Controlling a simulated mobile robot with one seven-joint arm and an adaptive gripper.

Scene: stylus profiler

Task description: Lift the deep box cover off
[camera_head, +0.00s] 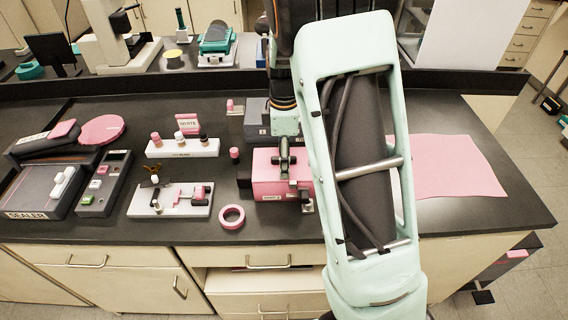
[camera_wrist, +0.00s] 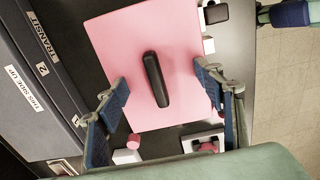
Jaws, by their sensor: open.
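The deep box cover is a pink lid with a black bar handle (camera_wrist: 156,80) on top. In the wrist view the pink cover (camera_wrist: 115,40) fills the middle. In the head view the pink box (camera_head: 264,160) stands on the dark bench, partly hidden by my arm. My gripper (camera_wrist: 162,78) is open above the cover. Its two fingers are apart, one on each side of the handle, with gaps to it. The gripper also shows in the head view (camera_head: 284,152), over the box. Nothing is held.
A dark case marked TRANSIT (camera_wrist: 35,75) stands close beside the box. A pink tape roll (camera_head: 232,217), a vial rack (camera_head: 183,148) and a light plate with small parts (camera_head: 170,201) lie left. A pink mat (camera_head: 455,167) lies right of my arm.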

